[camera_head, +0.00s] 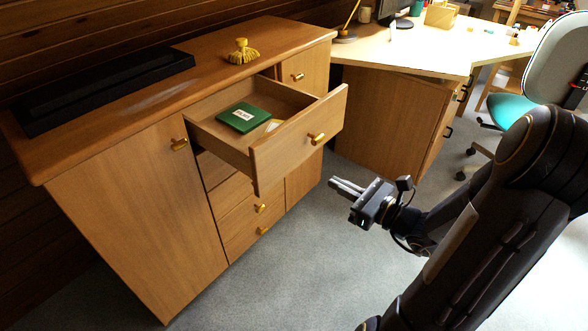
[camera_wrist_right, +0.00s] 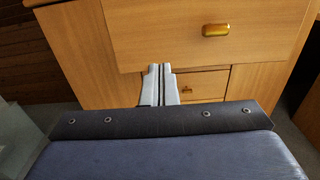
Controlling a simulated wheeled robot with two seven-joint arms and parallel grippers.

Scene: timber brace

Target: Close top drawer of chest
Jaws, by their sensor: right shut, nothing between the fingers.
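The wooden chest (camera_head: 140,210) stands against the wall at the left in the head view. Its top drawer (camera_head: 300,140) is pulled well out, with a brass knob on its front; a green box (camera_head: 243,117) and a pale item lie inside. The drawer front (camera_wrist_right: 160,35) also fills the upper part of the right wrist view, with its brass knob (camera_wrist_right: 215,30). My right gripper (camera_head: 333,184) is shut and empty, in front of and below the drawer front, apart from it in the head view. Its closed fingers (camera_wrist_right: 159,70) point towards the chest. My left gripper is not in view.
A brass brush-like object (camera_head: 241,52) and a long black item (camera_head: 105,85) lie on the chest top. A desk (camera_head: 420,50) stands at the back right, with an office chair (camera_head: 545,70) beside it. Grey floor (camera_head: 300,260) in front of the chest is clear.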

